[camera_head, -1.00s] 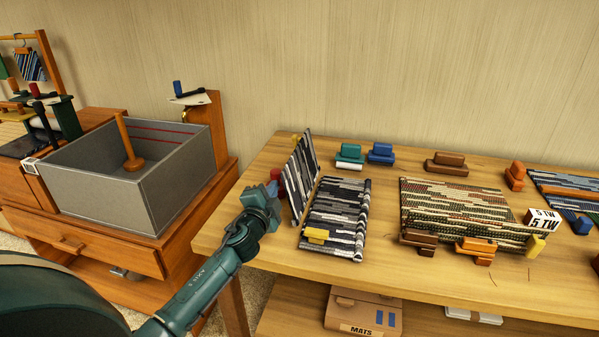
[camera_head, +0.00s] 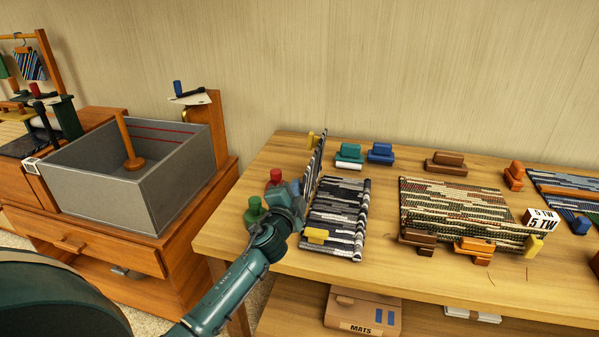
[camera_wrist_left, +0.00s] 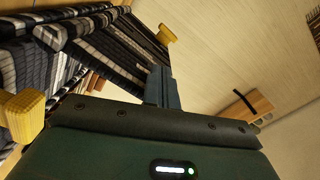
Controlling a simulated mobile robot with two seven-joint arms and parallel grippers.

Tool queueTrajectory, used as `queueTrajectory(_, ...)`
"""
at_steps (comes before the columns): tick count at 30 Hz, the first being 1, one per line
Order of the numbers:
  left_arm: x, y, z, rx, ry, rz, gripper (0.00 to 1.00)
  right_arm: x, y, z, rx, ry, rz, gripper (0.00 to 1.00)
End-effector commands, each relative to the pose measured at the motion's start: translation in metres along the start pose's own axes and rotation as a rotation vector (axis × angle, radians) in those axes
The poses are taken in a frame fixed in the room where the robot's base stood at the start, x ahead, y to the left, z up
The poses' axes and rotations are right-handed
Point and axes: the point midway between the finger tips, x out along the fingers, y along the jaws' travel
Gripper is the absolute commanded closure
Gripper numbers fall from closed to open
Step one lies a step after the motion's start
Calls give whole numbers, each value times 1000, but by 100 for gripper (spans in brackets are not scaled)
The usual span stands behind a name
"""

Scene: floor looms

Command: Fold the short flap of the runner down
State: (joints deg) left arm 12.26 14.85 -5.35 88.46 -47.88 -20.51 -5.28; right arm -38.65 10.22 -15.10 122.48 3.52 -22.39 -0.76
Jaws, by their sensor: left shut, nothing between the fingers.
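The runner (camera_head: 338,208) is a black, grey and white striped woven mat lying on the wooden table. Its short flap (camera_head: 316,163) stands up along the left edge, nearly edge-on in the head view and tilted slightly right over the flat part. My left gripper (camera_head: 293,190) is shut and empty at the flap's left side, seemingly against it; contact is hard to make out. In the left wrist view the closed fingers (camera_wrist_left: 162,86) are beside the striped cloth (camera_wrist_left: 105,45). A yellow block (camera_head: 316,236) sits on the runner's front edge. My right gripper is not in view.
A green knobbed piece (camera_head: 255,208) and a red one (camera_head: 275,178) stand left of the flap. Teal (camera_head: 349,156) and blue (camera_head: 380,152) blocks are behind the runner. A patterned mat (camera_head: 450,205) lies to the right. A grey bin (camera_head: 105,200) stands far left.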

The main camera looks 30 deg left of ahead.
Motion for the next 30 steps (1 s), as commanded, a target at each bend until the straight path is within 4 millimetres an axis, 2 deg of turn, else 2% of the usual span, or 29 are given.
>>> queueTrajectory(11, 0, 1, -4, 1, 0, -1, 100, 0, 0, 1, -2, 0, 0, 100)
queueTrajectory(21, 0, 14, -31, -1, 1, -1, 100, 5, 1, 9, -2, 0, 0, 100)
queueTrajectory(30, 0, 15, -32, 0, 0, -1, 100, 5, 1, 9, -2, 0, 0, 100)
